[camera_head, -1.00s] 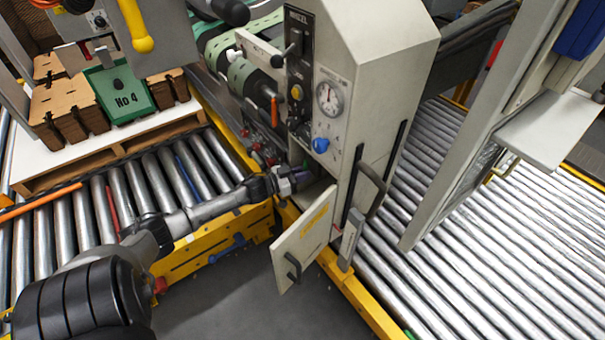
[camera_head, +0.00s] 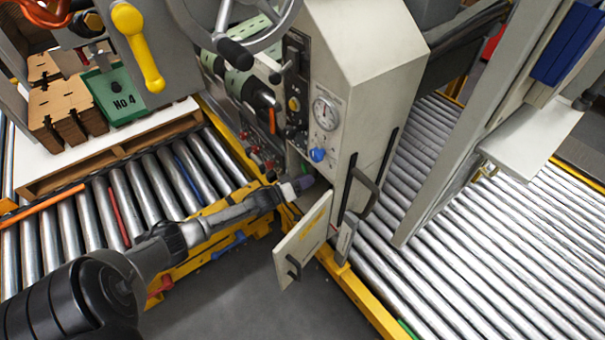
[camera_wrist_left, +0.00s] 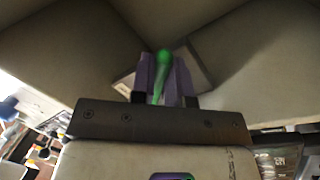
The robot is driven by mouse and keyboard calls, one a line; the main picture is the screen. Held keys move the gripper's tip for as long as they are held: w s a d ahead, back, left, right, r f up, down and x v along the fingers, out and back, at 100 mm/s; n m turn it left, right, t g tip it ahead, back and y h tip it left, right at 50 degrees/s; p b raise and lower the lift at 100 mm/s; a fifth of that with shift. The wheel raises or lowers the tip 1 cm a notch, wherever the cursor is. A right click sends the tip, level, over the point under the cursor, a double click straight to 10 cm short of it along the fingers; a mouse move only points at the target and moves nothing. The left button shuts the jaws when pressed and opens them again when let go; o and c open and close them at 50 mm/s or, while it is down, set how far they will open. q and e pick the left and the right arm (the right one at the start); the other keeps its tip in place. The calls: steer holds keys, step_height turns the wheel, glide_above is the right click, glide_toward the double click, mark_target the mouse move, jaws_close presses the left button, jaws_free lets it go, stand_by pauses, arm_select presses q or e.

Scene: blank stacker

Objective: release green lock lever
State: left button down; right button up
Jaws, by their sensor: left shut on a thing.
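The green lock lever (camera_wrist_left: 162,72) shows in the left wrist view as a green rod with a rounded tip, between the two purple fingers of my left gripper (camera_wrist_left: 166,80). The gripper is shut on it. In the head view my left gripper (camera_head: 300,184) reaches into the low opening of the beige machine (camera_head: 365,60), behind its open door (camera_head: 303,240). My right gripper is not in view.
The open door with its black handle hangs close to the right of my left wrist. A blue knob (camera_head: 317,154) and a gauge (camera_head: 325,113) sit above. A yellow rail (camera_head: 350,295) and roller conveyors (camera_head: 480,220) flank the machine.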

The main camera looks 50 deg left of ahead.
arm_select(q)
steer(key=shift+d+r+n+t+y+p, duration=0.15)
steer(key=shift+d+r+n+y+p, duration=0.25)
steer(key=shift+n, duration=0.75)
steer(key=shift+d+r+n+t+p, duration=0.25)
steer(key=shift+n+p, duration=0.3)
steer(key=shift+n, duration=0.55)
steer(key=shift+d+r+n+t+y+p, duration=0.15)
steer(key=shift+r+n+p, duration=0.3)
steer(key=shift+n, duration=0.7)
steer(key=shift+y, duration=0.25)
steer(key=c, duration=1.4)
jaws_free()
